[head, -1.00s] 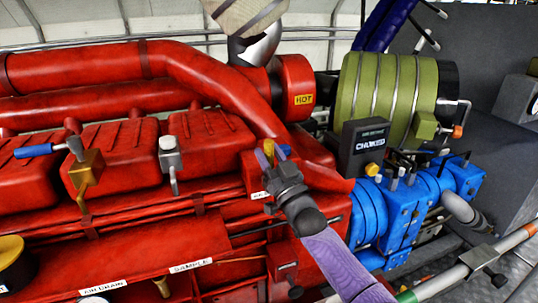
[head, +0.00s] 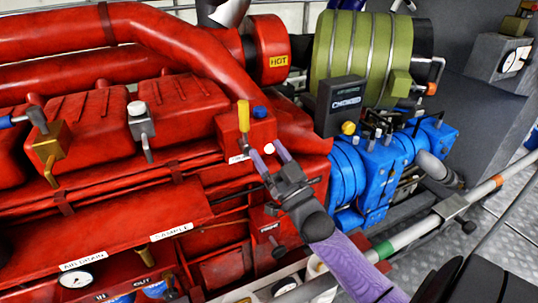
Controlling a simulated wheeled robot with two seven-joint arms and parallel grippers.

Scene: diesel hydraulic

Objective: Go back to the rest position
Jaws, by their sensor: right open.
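My right gripper (head: 268,155) is in the middle of the head view, on a purple arm coming up from the lower right. Its two purple fingers are apart with nothing seen held between them. They are in front of a small red box (head: 232,135) on the red engine (head: 140,180). The box carries an upright yellow lever (head: 243,116) and a blue knob (head: 260,111). A small white knob (head: 269,148) shows close to the fingertips; I cannot tell whether they touch it. My left gripper is not in view.
Blue valve blocks (head: 375,165) and a black "CHOKED" indicator box (head: 340,103) stand right of the gripper. A green ribbed cylinder (head: 365,58) is behind. A grey pipe (head: 412,232) with coloured bands runs at the lower right. Grey patterned floor (head: 500,205) lies beyond it.

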